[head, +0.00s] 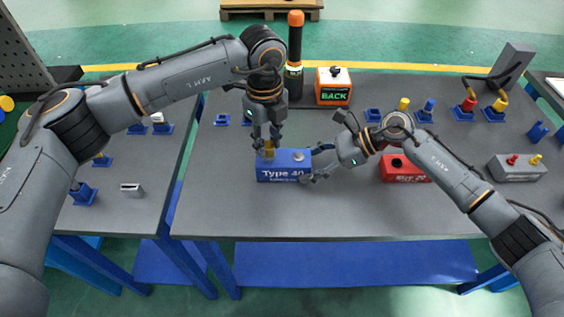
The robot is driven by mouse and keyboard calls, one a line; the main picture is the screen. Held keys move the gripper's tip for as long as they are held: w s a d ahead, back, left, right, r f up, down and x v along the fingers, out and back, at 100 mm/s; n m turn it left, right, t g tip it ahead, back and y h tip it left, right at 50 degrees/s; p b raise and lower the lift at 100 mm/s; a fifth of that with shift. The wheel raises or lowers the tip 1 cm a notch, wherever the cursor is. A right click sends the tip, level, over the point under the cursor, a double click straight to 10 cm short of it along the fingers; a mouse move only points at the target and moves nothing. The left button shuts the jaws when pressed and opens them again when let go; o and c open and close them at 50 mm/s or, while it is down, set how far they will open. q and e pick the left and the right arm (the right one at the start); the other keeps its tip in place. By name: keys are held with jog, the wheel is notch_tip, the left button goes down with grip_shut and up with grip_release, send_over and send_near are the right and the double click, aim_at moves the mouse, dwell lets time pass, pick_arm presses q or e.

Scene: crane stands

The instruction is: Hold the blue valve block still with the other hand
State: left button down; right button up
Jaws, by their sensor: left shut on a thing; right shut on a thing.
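The blue valve block (284,173), marked "Type 40", sits on the dark table near its middle. My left gripper (267,143) points down above the block's left part and is shut on a yellow-brown piece (268,153) at the block's top. Whether that piece is seated in the block cannot be told. My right gripper (316,164) comes from the right and is shut on the block's right end. A pale round port shows on the block's top, between the two grippers.
A red block (402,170) stands right of the blue one, partly under my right arm. An orange-topped dark cylinder (294,55) and an orange "BACK" box (333,87) stand behind. A grey block (517,168) sits far right. The table front (330,215) is clear.

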pick_arm(q)
jog(key=shift+r, duration=0.1)
jog(key=n, duration=0.5)
jog(key=shift+n, duration=0.3)
jog(key=n, duration=0.4)
jog(key=shift+n, duration=0.4)
jog(key=c, duration=1)
grip_release()
jog(key=shift+c, duration=0.5)
